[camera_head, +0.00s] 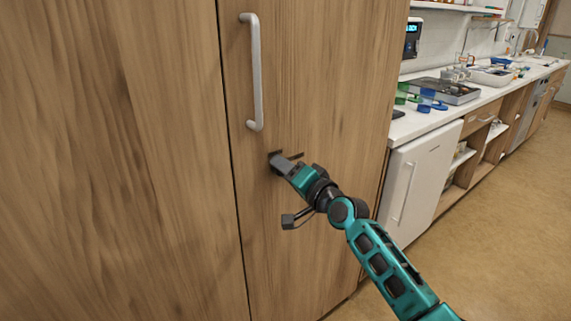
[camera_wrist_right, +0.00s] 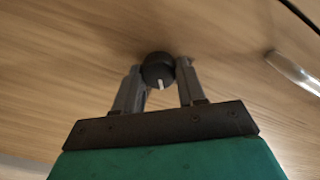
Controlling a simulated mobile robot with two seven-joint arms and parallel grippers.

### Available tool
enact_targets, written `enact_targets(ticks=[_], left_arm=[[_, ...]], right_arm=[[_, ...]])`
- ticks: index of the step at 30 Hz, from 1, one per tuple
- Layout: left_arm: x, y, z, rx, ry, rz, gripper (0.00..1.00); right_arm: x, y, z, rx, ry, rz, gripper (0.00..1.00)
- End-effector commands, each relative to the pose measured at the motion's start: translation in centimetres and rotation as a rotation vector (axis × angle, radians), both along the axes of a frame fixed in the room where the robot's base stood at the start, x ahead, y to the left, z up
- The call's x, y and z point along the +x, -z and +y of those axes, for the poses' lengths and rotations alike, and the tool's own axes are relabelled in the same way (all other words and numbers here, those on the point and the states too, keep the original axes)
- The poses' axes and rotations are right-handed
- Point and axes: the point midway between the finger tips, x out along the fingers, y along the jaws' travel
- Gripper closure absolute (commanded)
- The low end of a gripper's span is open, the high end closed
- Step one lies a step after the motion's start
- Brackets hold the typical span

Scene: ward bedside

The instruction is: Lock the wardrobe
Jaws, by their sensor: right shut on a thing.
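The wooden wardrobe (camera_head: 320,80) fills the left and middle of the head view, with its doors shut. A silver bar handle (camera_head: 255,75) stands upright on the right door, and part of it shows at the right of the right wrist view (camera_wrist_right: 292,72). A round black lock knob (camera_wrist_right: 158,70) with a white mark sits on the door. My right gripper (camera_head: 276,163) is at the door below the handle. In the right wrist view its fingers (camera_wrist_right: 160,80) are shut on the knob, one on each side. In the head view the gripper hides the knob. My left gripper is out of view.
Right of the wardrobe is a white counter (camera_head: 420,122) with a grey tray (camera_head: 450,92) and blue and green items on it. A small white fridge (camera_head: 415,180) stands under it. The floor (camera_head: 490,240) at the right is clear.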

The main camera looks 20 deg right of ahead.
Motion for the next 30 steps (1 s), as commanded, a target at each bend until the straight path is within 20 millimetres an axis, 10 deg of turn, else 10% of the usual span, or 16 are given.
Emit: enact_targets(ticks=[30], left_arm=[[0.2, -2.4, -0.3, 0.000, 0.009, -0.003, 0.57]], right_arm=[[0.0, 0.1, -0.1, 0.562, 0.001, 0.203, 0.91]])
